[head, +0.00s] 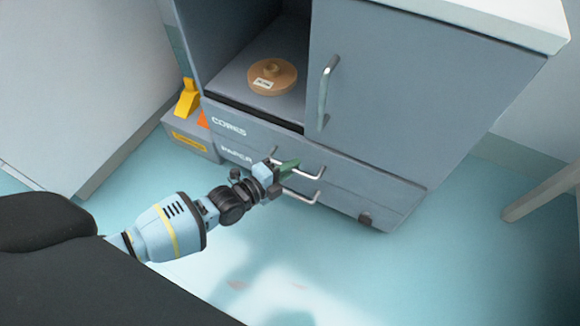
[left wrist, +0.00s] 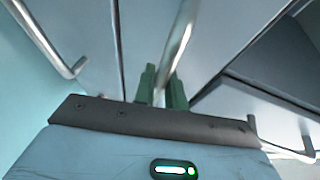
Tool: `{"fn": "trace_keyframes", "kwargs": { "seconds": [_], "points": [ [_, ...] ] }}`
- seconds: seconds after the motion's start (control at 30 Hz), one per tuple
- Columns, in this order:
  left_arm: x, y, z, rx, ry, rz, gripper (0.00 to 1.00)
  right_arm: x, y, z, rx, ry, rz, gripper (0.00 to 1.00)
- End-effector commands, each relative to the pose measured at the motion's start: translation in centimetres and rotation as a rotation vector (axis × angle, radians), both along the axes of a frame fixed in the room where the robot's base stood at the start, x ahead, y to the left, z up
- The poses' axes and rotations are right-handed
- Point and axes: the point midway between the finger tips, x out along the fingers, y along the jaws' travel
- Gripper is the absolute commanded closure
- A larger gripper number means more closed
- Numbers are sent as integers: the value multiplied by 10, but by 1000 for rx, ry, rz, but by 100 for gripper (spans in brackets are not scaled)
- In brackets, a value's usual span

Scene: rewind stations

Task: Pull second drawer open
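The grey cabinet has two drawers, an upper one (head: 240,132) marked CORES and a lower one (head: 345,200) marked PAPER. Both look closed in the head view. My left gripper (head: 288,167) is at the upper drawer's handle (head: 313,176). In the left wrist view its green fingers (left wrist: 162,92) stand on both sides of this handle bar (left wrist: 178,40), with little or no gap. The lower drawer's handle (head: 303,199) is free just below; it also shows at the left of the left wrist view (left wrist: 62,66). My right gripper is not in view.
Above the drawers is an open shelf with a round tan object (head: 273,78), beside a closed door with a vertical handle (head: 325,95). A grey bin (head: 190,138) with yellow and orange things stands left of the cabinet. The floor in front is clear.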

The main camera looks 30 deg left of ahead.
Motion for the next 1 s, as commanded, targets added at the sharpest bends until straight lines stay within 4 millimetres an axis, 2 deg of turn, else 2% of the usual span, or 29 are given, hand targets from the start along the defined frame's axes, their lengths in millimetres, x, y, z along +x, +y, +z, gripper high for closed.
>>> {"fn": "trace_keyframes", "kwargs": {
  "seconds": [0.37, 0.53, 0.77, 1.0],
  "points": [
    [-2, 0, 0, 0, 1, 0, 100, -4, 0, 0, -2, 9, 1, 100],
    [-17, 1, 1, 0, 1, 0, 100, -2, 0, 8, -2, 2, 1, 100],
    [-65, 2, 5, 0, 2, 0, 100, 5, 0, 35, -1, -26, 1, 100],
    [-131, 4, 5, 0, 3, 0, 100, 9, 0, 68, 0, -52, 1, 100]
  ]
}}
